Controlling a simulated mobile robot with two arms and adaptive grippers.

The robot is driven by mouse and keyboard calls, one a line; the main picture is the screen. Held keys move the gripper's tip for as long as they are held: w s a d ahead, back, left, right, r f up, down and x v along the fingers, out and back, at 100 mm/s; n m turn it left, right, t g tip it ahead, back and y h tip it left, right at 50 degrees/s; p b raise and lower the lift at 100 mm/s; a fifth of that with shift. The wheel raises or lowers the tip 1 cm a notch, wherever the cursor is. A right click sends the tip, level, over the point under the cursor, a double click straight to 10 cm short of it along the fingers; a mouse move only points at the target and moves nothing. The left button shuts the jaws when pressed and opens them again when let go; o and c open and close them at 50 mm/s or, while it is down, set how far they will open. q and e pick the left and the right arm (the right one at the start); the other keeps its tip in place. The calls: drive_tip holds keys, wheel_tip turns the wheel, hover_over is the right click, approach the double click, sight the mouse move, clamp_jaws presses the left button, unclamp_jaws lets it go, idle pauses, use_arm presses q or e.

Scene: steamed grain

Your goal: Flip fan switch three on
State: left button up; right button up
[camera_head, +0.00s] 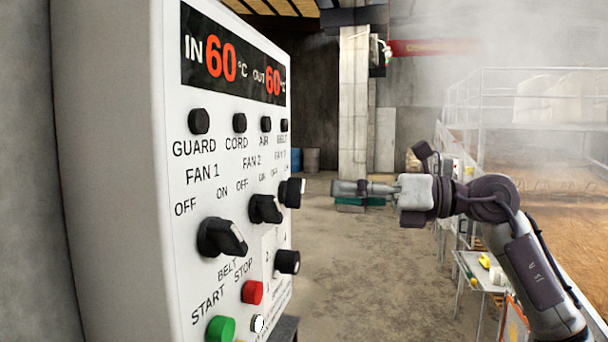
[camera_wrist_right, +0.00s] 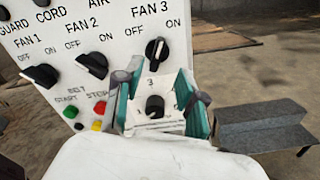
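The fan three switch, a black rotary knob (camera_wrist_right: 157,50), sits below the "FAN 3" label on the white control panel (camera_wrist_right: 63,55); a pale mark shows on its face. In the head view the same knob (camera_head: 291,192) is at the panel's far edge. My right gripper (camera_head: 352,188) is to the right of the panel, pointing at it and apart from it. In the right wrist view my right gripper (camera_wrist_right: 160,88) has its teal-padded fingers spread and empty. A lower black knob (camera_wrist_right: 155,106) shows between them, below the fan three switch. My left gripper is not in view.
The fan 1 knob (camera_head: 222,237) and fan 2 knob (camera_head: 266,208) are left of fan three. A red button (camera_head: 252,292) and a green button (camera_head: 220,329) are below. A railed bed of grain (camera_head: 570,190) lies to the right. Open floor (camera_head: 370,260) separates it from the panel.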

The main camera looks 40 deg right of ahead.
sight(302, 188)
drive_tip(key=p+x, duration=0.1)
drive_tip(key=x, duration=0.2)
drive_tip(key=p+x, duration=0.2)
drive_tip(key=x, duration=0.1)
drive_tip(key=shift+a+r, duration=0.15)
drive_tip(key=shift+r, duration=0.1)
drive_tip(key=shift+w+a+f+p, duration=0.2)
drive_tip(key=shift+w+a+p, duration=0.2)
clamp_jaws()
